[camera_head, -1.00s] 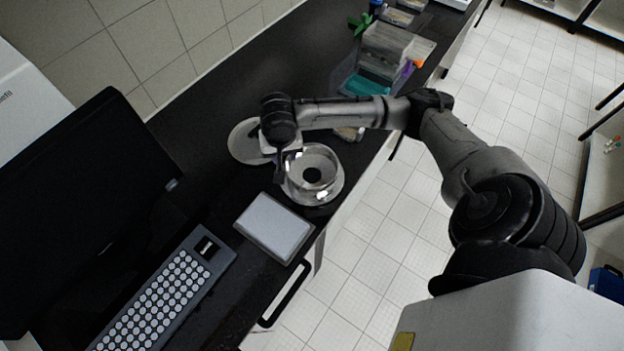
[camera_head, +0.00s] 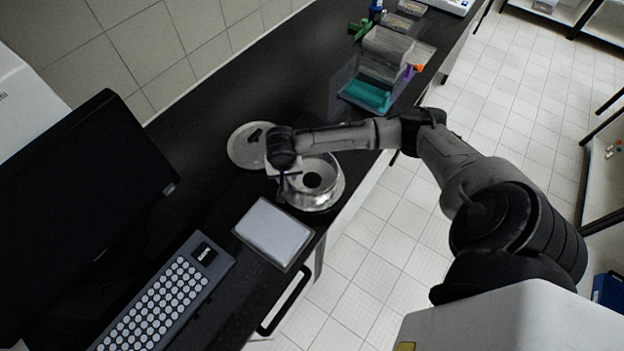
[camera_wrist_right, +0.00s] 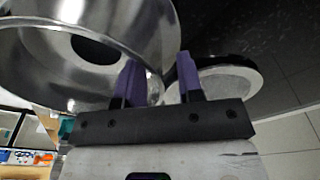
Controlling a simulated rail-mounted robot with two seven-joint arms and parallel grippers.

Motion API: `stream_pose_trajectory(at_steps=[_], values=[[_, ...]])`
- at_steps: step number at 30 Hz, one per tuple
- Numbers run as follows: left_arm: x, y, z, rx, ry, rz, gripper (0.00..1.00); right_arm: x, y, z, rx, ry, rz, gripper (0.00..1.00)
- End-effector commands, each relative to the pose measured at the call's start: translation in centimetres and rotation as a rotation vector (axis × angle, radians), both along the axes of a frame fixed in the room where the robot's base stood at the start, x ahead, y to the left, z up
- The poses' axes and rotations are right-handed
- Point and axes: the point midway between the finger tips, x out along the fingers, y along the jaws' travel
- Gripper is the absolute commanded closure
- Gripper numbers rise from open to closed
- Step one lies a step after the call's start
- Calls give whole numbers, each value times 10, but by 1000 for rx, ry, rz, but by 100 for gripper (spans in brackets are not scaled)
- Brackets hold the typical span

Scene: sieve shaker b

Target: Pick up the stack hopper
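The stack hopper, which I take to be the shiny metal bowl with a dark central hole (camera_head: 325,168), stands on the black bench. It fills the upper left of the right wrist view (camera_wrist_right: 45,75). My right gripper (camera_head: 281,187) is at the bowl's left side in the head view. In the wrist view, its two purple fingers (camera_wrist_right: 160,76) are spread apart. One finger overlaps the bowl and the other is just outside its right edge, with the rim between them. I cannot tell whether either finger touches. My left gripper is not in view.
A pale round disc with a dark piece on it (camera_head: 244,150) lies behind the bowl. A flat grey-topped box (camera_head: 273,233) and a keyboard (camera_head: 160,300) are in front. A clear rack with a teal part (camera_head: 367,95) stands farther along the bench.

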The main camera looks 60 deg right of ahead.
Motion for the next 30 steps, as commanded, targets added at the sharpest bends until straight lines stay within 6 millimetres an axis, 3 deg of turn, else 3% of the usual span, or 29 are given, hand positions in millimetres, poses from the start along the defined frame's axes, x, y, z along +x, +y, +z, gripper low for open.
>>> stream_pose_trajectory(at_steps=[6,15,26,30], values=[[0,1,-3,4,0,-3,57,1,-2,-20,-1,1,0,66],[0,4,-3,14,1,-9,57,1,-2,-23,-1,-1,1,66],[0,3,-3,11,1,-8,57,1,-2,-22,-1,-1,1,100],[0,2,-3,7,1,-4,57,1,-2,-22,-1,-1,1,100]])
